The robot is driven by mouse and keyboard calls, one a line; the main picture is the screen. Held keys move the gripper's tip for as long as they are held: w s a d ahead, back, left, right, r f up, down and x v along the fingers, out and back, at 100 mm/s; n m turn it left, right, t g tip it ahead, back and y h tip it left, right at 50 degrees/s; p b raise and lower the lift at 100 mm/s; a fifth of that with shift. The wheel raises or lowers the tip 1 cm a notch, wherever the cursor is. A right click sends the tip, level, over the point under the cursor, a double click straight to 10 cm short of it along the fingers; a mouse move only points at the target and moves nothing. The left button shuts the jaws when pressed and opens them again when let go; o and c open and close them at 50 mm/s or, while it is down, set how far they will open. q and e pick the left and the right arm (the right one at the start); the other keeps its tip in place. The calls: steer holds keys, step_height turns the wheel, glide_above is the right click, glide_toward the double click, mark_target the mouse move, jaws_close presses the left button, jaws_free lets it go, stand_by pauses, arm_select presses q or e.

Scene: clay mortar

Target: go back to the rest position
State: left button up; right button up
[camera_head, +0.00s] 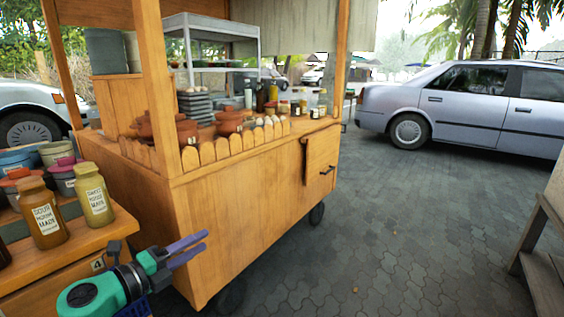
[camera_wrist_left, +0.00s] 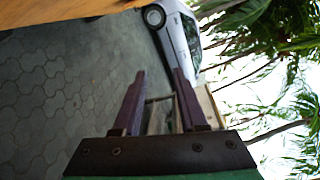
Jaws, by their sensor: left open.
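My left gripper (camera_head: 188,248) is at the lower left of the head view, with a green body and two purple fingers. The fingers stand apart with nothing between them. It is in front of the near end of the wooden cart, beside the small table with jars. In the left wrist view the two purple fingers (camera_wrist_left: 160,95) are also apart and empty, with paving and a parked car beyond them. My right gripper is in neither view.
The wooden cart (camera_head: 245,205) carries clay pots (camera_head: 229,123) and several jars. A small table (camera_head: 60,262) at the left holds a brown jar (camera_head: 45,215) and a yellow jar (camera_head: 93,200). A silver car (camera_head: 470,105) stands behind. Paving (camera_head: 380,240) at the right is clear.

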arm_select(q)
steer(key=a+f+n+t+y, duration=0.1)
steer(key=a+f+n+y, duration=0.7)
steer(key=f+n, duration=0.55)
steer(key=s+f+n+g+y, duration=0.45)
steer(key=s+f+n, duration=0.35)
steer(key=f, duration=0.3)
steer(key=s+d+f+n+g+h, duration=0.2)
steer(key=s+d+f+g, duration=0.3)
steer(key=s, duration=0.4)
steer(key=s+d+f+n+g+h, duration=0.2)
steer(key=s+d+f+n+g, duration=0.15)
steer(key=s+f, duration=0.45)
steer(key=s+a+p, duration=0.3)
steer(key=s+p, duration=0.6)
steer(key=p, duration=0.4)
steer(key=s+a+m+g+y+p, duration=0.1)
steer(key=s+a+p, duration=0.2)
steer(key=s+p, duration=0.6)
steer(key=p, duration=0.4)
steer(key=shift+a+r, duration=0.15)
steer(key=shift+r, duration=0.15)
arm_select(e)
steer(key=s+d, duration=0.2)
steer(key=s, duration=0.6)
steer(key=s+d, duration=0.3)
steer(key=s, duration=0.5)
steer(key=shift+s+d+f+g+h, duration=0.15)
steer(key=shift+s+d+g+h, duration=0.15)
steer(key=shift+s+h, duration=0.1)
